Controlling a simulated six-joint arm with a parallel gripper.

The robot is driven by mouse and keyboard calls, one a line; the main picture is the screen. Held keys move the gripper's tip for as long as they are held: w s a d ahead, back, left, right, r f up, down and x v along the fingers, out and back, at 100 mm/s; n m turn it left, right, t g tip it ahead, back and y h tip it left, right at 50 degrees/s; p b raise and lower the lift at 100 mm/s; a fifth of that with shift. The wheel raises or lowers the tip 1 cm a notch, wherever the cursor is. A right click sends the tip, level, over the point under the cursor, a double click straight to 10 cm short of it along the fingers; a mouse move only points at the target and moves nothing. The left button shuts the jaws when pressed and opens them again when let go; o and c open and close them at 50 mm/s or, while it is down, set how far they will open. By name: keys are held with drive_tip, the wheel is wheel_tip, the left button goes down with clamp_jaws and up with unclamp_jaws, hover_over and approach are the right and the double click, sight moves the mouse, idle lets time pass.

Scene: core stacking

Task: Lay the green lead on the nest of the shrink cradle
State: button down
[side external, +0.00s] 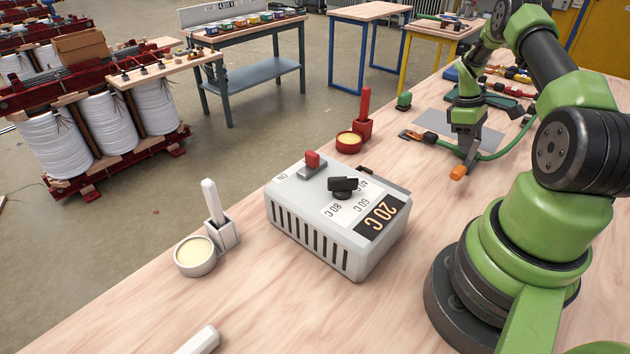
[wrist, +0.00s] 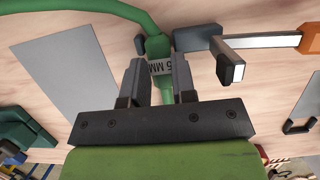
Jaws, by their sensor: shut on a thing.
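My gripper (side external: 464,148) is shut on the green lead (side external: 508,150), low over the bench at the right. In the wrist view its two dark fingers (wrist: 158,85) close on a green sleeve with a printed label (wrist: 160,67). From there the green lead (wrist: 75,14) curves off to the upper left; in the side view it loops to the right.
A grey plate (side external: 440,124) lies behind my gripper. A heater box (side external: 340,215) with a 20 C display stands mid-bench. Red (side external: 349,141) and cream (side external: 195,256) pots stand beside brush holders. The bench front is mostly clear.

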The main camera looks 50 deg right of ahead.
drive_tip(key=shift+r, duration=1.8)
drive_tip(key=shift+r, duration=0.25)
wheel_tip(320, 180, up, 9)
drive_tip(key=a, duration=2.1)
drive_tip(key=shift+a+f, duration=0.15)
drive_tip(key=shift+f, duration=0.75)
drive_tip(key=shift+a+f, duration=0.2)
drive_tip(key=shift+f, duration=0.75)
drive_tip(key=shift+a+f, duration=0.15)
drive_tip(key=shift+f, duration=0.75)
drive_tip(key=shift+f, duration=0.1)
